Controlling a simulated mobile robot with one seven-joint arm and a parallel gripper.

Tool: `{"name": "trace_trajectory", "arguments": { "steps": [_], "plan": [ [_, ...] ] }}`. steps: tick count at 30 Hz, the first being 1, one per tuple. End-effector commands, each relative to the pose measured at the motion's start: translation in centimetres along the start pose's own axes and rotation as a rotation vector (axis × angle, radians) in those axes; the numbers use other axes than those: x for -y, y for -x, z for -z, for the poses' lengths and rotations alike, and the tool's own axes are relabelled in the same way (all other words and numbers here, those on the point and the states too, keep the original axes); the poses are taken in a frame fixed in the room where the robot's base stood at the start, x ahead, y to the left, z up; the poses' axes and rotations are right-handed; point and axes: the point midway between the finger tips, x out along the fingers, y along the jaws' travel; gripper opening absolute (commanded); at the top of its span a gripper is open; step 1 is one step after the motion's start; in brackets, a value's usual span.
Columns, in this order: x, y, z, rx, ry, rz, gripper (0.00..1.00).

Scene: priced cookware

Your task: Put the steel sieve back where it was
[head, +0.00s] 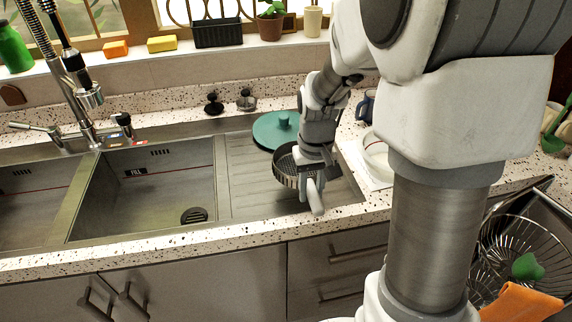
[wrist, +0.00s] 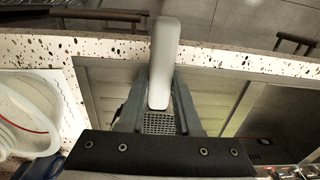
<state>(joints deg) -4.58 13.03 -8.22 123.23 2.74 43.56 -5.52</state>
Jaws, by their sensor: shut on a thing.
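The steel sieve (head: 284,171) is a dark round basket with a pale grey handle. It is over the ribbed drainboard (head: 250,190), right of the sink basin and in front of the teal lid. My gripper (head: 311,181) points down and is shut on the sieve's handle, which sticks out toward the counter's front edge. In the wrist view the pale handle (wrist: 163,60) runs between my dark fingers (wrist: 162,90), and a patch of mesh (wrist: 158,123) shows below it. The gripper hides part of the sieve. I cannot tell whether it touches the drainboard.
A round teal lid (head: 272,128) lies just behind the sieve. A white dish (head: 378,158) stands to its right, and a blue mug (head: 365,107) behind that. The empty sink basin (head: 150,195) is at left. A wire basket (head: 520,245) is at lower right.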

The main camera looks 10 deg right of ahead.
Motion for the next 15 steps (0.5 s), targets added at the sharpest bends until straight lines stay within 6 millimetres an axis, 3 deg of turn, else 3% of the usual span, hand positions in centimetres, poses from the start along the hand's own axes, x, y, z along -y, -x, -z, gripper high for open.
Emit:
{"name": "trace_trajectory", "arguments": {
  "steps": [6,11,15],
  "plan": [
    [1.7,-1.6,2.0,-0.001,0.001,0.0,0.0],
    [1.9,-2.5,2.2,0.001,-0.001,0.0,0.0],
    [1.9,-4.6,2.1,0.003,-0.001,0.0,0.0]
  ]
}}
